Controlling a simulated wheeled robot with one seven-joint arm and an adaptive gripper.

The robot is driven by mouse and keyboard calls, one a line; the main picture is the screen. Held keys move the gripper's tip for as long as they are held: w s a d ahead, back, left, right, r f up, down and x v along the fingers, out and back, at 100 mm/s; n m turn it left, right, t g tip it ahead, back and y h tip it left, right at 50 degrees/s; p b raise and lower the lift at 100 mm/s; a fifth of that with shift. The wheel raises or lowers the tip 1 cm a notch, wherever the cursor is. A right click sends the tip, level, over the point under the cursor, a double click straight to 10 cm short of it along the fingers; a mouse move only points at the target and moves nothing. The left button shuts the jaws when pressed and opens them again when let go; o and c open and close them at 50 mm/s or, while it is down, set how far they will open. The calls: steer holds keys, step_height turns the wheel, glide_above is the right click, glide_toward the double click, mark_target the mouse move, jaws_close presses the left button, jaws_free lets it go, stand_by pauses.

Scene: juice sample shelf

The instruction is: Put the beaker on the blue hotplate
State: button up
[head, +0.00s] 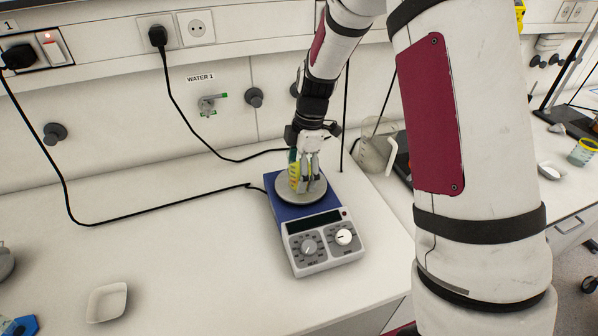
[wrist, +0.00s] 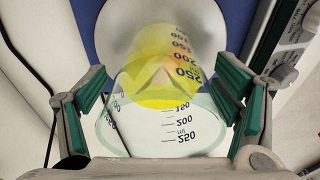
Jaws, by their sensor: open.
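The glass beaker (head: 295,178), with yellow liquid inside and printed graduations, stands on the round grey plate of the blue hotplate (head: 281,214). In the wrist view the beaker (wrist: 165,75) lies between the spread fingers, with the pale plate beneath it and the blue housing (wrist: 88,18) beyond. My gripper (head: 307,170) is open, with one green-padded finger on each side of the beaker in the wrist view (wrist: 160,100). Gaps show between the pads and the glass. In the head view the fingers hide part of the beaker.
A white dish (head: 107,302) lies on the bench at front left. A clear jug (head: 375,152) stands behind and right of the hotplate. Black cables (head: 160,208) run along the bench to the left. The bench left of the hotplate is mostly clear.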

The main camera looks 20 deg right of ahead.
step_height(320, 180, up, 12)
steer(key=d+b, duration=0.2)
steer(key=s+a+r+m+t+h, duration=0.1)
steer(key=s+r+m+t, duration=0.2)
steer(key=s+r+m, duration=0.8)
steer(key=s+f+m+t, duration=0.1)
steer(key=s+m+t, duration=0.1)
steer(key=s+m, duration=0.5)
steer(key=shift+s+a+f+t+h, duration=0.3)
steer(key=shift+s+h, duration=0.1)
steer(key=shift+s, duration=2.9)
